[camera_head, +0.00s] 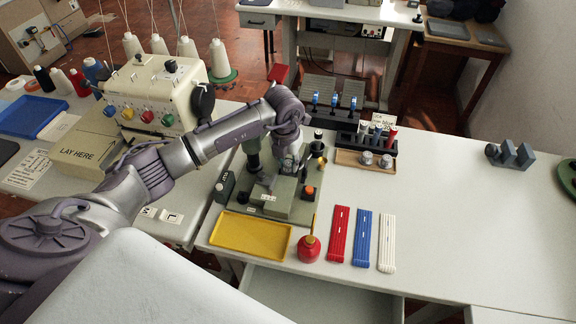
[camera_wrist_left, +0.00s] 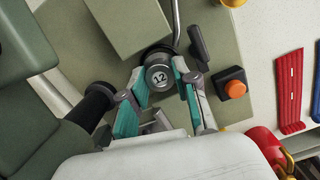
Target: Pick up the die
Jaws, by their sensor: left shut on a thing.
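The die (camera_wrist_left: 158,78) is a short round metal piece marked 12, seen end-on in the left wrist view. It lies over the dark round part of the green buttonhole machine (camera_wrist_left: 225,45). My left gripper (camera_wrist_left: 160,86) has its two teal-padded fingers on either side of the die and is shut on it. In the head view my left gripper (camera_head: 283,174) is down at the machine (camera_head: 290,206), and the die cannot be made out there. Whether the die touches the machine is not clear. My right gripper is not in view.
An orange button (camera_wrist_left: 235,89) and dark lever stand close right of the fingers. A tan tray (camera_head: 349,160) holds two metal cylinders. A yellow tray (camera_head: 251,235), red oil can (camera_head: 309,248) and red, blue and white strips lie in front. The right of the table is mostly clear.

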